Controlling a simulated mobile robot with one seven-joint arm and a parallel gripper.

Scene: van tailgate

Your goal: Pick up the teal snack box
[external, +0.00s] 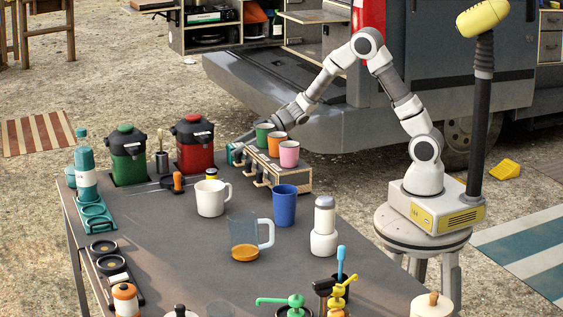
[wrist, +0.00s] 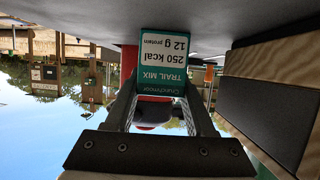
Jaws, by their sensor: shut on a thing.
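The teal snack box (wrist: 162,62), with a white panel and "TRAIL MIX" lettering, stands between the two fingers of my gripper (wrist: 162,84) in the wrist view, which is upside down. My gripper is shut on it. In the external view my gripper (external: 243,143) is low over the far edge of the table, left of the cup rack. Only a small teal part of the box (external: 236,152) shows there. I cannot tell whether the box still touches the table.
The wooden rack (external: 290,178) with green, orange and pink cups is close on the right. The red dispenser (external: 194,143) is close on the left. A white mug (external: 212,198) and a blue cup (external: 285,205) stand nearer on the dark table (external: 180,260).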

